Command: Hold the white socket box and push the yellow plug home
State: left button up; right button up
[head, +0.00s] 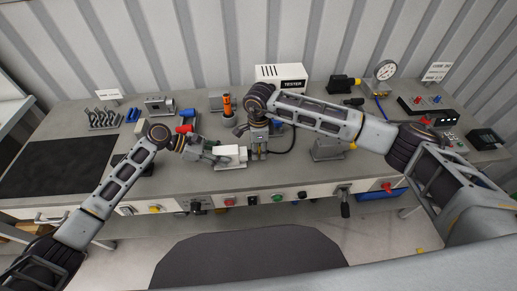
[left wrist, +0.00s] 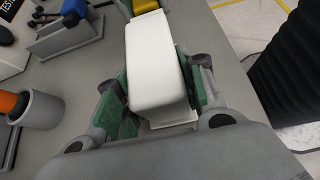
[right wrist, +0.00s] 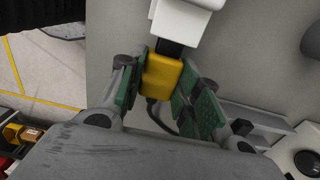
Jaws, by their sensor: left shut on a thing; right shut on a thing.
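The white socket box (left wrist: 153,62) sits between the green-padded fingers of my left gripper (left wrist: 152,95), which is shut on it. In the head view the box (head: 230,153) is near the bench's front edge. My right gripper (right wrist: 165,85) is shut on the yellow plug (right wrist: 162,76). A dark part of the plug spans the short space between its yellow body and the white box (right wrist: 180,22). Whether it enters the socket cannot be told. A dark cable trails from the plug. In the head view my right gripper (head: 258,150) is just right of the box and hides most of the plug.
The grey bench (head: 180,183) holds a white tester (head: 281,76) at the back, an orange-handled tool (head: 227,104) in a holder, a gauge (head: 385,70) at the right and a black mat (head: 60,158) at the left. Knobs and switches line the front panel.

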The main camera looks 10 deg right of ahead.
jog(key=shift+a, duration=0.75)
pick_arm(q)
jog(key=shift+s+d, duration=0.1)
jog(key=shift+d, duration=0.05)
pick_arm(e)
jog(key=shift+s+a, duration=0.1)
jog(key=shift+a, duration=0.4)
jog(key=o, duration=1.2)
jog(key=shift+a, duration=0.15)
jog(key=shift+d, duration=0.25)
jog(key=shift+r, duration=0.15)
jog(key=shift+r, duration=0.15)
notch_tip(320, 180, up, 12)
jog(key=shift+f, duration=0.25)
